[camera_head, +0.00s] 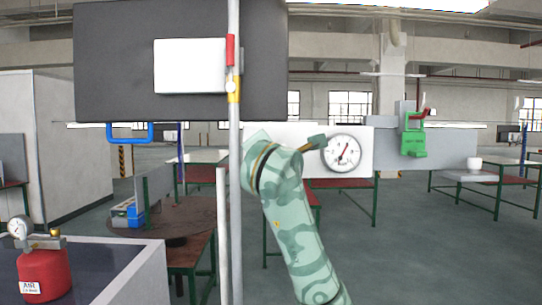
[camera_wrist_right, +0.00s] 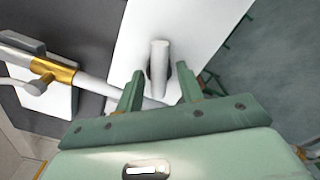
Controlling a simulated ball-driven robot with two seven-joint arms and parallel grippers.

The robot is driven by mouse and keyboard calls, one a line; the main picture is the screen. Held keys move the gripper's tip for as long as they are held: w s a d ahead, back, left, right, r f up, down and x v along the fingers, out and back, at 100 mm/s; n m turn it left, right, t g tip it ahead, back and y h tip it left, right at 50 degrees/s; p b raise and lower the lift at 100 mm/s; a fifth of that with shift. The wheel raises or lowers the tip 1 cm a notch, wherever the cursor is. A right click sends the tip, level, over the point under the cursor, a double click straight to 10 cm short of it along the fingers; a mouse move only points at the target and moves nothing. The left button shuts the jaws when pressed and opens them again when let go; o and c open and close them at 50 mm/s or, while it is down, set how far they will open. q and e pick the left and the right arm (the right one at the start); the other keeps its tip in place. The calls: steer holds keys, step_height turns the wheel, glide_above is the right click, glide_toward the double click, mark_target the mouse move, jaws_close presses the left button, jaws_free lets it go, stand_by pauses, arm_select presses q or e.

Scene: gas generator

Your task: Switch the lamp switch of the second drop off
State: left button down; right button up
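My right gripper (camera_wrist_right: 158,72) is open in the right wrist view, its two green fingers apart. A short white cylinder (camera_wrist_right: 159,66) shows between the fingers in the picture, in front of a white plate (camera_wrist_right: 185,28); I cannot tell whether the fingers touch it. In the head view my right arm rises in the middle toward a white panel (camera_head: 380,165) with a round gauge (camera_head: 341,153); most of the gripper is hidden there. No part is clearly recognizable as the lamp switch of the second drop. My left gripper is not in view.
A grey vertical pipe (camera_head: 235,150) with a red part (camera_head: 230,50) and yellow fitting stands before a dark board (camera_head: 110,60). A green clamp-like part (camera_head: 413,140) is right of the gauge. A red AIR cylinder (camera_head: 44,272) stands lower left. Tables stand behind.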

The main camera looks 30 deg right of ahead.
steer(key=c, duration=0.6)
steer(key=shift+o, duration=0.2)
steer(key=shift+n, duration=0.3)
steer(key=shift+n+p, duration=3)
steer(key=shift+n, duration=3.3)
steer(key=shift+f, duration=0.1)
steer(key=o, duration=1)
